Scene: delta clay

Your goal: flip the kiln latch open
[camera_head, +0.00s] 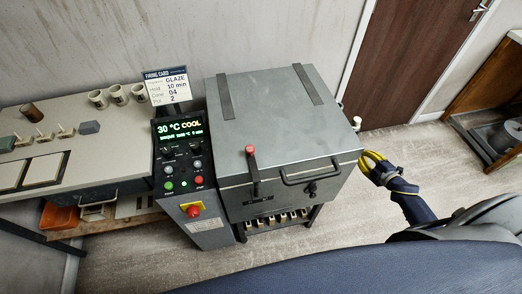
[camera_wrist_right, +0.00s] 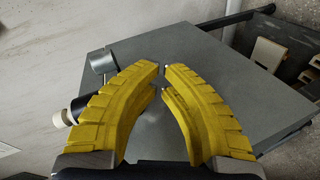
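The grey kiln (camera_head: 265,110) stands in the middle of the head view with its lid down. The latch lever (camera_head: 254,175), topped by a red knob (camera_head: 250,149), stands upright at the kiln's front left. My right gripper (camera_head: 372,163) has yellow fingers and is beside the kiln's right side, apart from the latch. In the right wrist view its fingertips (camera_wrist_right: 161,70) nearly meet with nothing between them; the kiln's grey surface (camera_wrist_right: 220,80) lies beyond. The latch cannot be made out there. My left gripper is out of view.
A control panel (camera_head: 180,160) reading 30 °C COOL stands left of the kiln, with a firing card (camera_head: 168,88) behind it. A black handle (camera_head: 310,173) is right of the latch. A bench (camera_head: 100,150) with cups is at left. Floor (camera_head: 350,205) is open at right.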

